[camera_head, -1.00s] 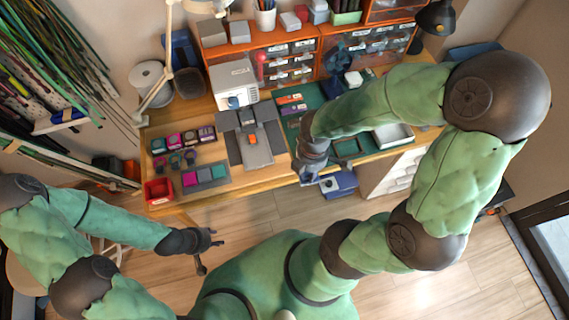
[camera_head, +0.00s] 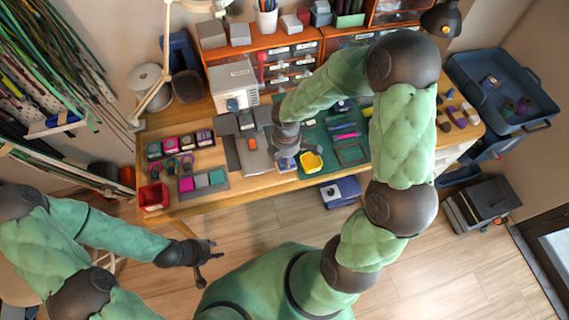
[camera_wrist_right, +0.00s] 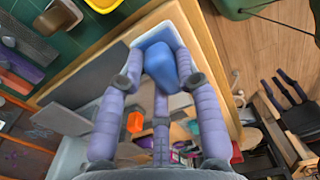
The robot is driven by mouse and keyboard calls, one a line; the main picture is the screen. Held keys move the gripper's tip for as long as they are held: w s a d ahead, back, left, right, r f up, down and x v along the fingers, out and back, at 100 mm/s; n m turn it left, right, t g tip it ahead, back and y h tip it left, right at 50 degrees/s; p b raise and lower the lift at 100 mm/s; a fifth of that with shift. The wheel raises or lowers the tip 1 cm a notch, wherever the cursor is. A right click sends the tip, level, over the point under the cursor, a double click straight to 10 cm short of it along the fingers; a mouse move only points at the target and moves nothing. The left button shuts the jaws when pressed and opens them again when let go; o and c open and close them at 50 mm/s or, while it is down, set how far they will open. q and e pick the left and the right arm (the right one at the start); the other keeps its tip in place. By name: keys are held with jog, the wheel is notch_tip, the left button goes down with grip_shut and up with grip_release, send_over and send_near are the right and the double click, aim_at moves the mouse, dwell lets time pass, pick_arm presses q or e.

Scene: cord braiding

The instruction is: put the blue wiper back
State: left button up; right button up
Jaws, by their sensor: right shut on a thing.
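The blue wiper (camera_wrist_right: 163,68) is between the purple fingers of my right gripper (camera_wrist_right: 158,82) in the right wrist view, and the fingers are closed around it. In the head view my right gripper (camera_head: 285,157) is over the front part of the bench, beside the grey plate and left of a yellow tray; the wiper is not clear there. A pale blue-and-white edge shows just behind the wiper in the wrist view; I cannot tell if they touch. My left gripper (camera_head: 208,251) is open and empty, over the floor in front of the bench.
The yellow tray (camera_head: 312,162) and a green mat (camera_head: 350,122) lie right of my right gripper. A red bin (camera_head: 153,196) stands at the bench's left front corner. A blue-and-white box (camera_head: 340,191) is on the floor below. A dark blue tub (camera_head: 500,85) stands at right.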

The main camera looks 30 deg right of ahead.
aim_at(285, 163)
jog(key=shift+w+f, duration=0.35)
jog(key=shift+f, duration=0.1)
jog(key=shift+w+f+b, duration=0.1)
jog(key=shift+f+b, duration=0.9)
jog(key=shift+f, duration=0.55)
jog(key=shift+f, duration=0.15)
jog(key=o, duration=1.1)
notch_tip(285, 163, up, 12)
jog(key=p, duration=0.4)
jog(key=shift+p, duration=0.4)
